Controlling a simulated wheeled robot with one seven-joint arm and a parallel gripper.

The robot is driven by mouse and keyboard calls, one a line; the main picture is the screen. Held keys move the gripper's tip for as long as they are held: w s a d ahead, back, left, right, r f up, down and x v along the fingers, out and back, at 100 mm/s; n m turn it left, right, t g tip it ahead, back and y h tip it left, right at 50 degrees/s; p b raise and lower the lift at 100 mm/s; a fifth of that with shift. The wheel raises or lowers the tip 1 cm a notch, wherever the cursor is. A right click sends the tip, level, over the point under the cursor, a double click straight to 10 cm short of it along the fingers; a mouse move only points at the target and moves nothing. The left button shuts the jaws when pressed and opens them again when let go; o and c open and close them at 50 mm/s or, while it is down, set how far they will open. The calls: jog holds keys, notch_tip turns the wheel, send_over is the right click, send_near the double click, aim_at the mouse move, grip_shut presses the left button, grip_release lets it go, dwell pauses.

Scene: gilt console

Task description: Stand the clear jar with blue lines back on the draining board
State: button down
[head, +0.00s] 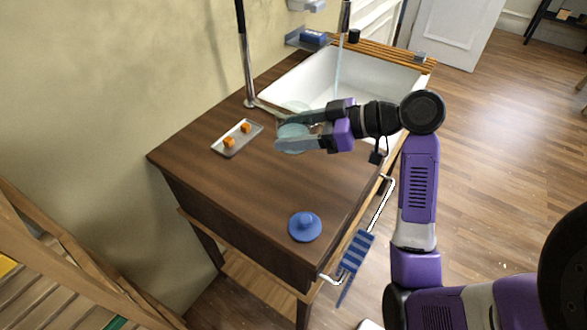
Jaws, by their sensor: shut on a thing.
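The clear jar (292,132), pale blue-green and see-through, is beside the sink's near left corner in the head view. My gripper (281,131) is shut on it, with one finger on each side. The fingers hide part of the jar, and its blue lines are too small to make out. I cannot tell whether its base touches the brown wooden top (215,185). A slatted wooden strip (385,51) runs along the sink's far side; I cannot tell which surface is the draining board.
A white sink (385,72) has a thin stream of water falling into it. A tray (247,127) with two orange cubes lies left of the jar. A blue knobbed lid (305,228) lies near the front. A striped cloth (356,252) hangs on the rail. The wooden top's middle is clear.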

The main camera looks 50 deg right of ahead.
aim_at(294, 179)
notch_tip(294, 179, down, 12)
jog(key=shift+r, duration=0.25)
jog(key=shift+f, duration=0.1)
jog(key=shift+c, duration=1.8)
grip_release()
jog(key=shift+f, duration=0.1)
jog(key=shift+r+p, duration=0.25)
jog(key=shift+p, duration=0.05)
jog(key=b+v, duration=0.1)
jog(key=v, duration=1.1)
jog(key=shift+b, duration=0.3)
